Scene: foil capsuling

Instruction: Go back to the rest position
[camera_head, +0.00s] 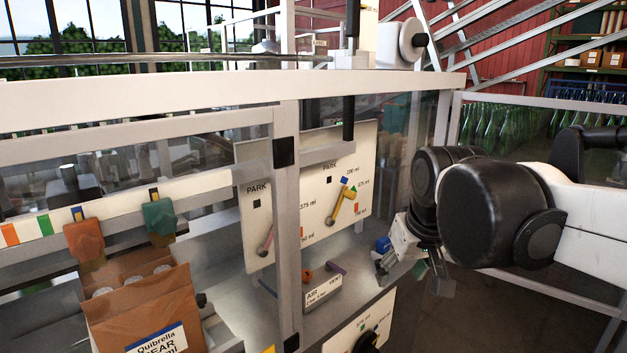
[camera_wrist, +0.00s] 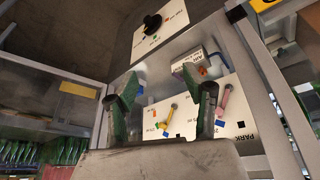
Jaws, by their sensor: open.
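My gripper (camera_head: 412,268) is at the right of the head view, in front of the machine's open side, close to the lower panel's right end. In the wrist view my gripper (camera_wrist: 160,85) shows two dark fingers with green tips spread apart. Nothing is seen between them. The white board marked PARK (camera_head: 312,215) stands behind, with coloured levers on it; this board also shows in the wrist view (camera_wrist: 178,120), upside down.
A pale machine frame (camera_head: 288,225) crosses the view. A small AIR/VENT box (camera_head: 322,290) stands on the metal deck. A black knob (camera_head: 367,342) is on the lower front panel. Green bottles (camera_head: 500,125) stand behind at right.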

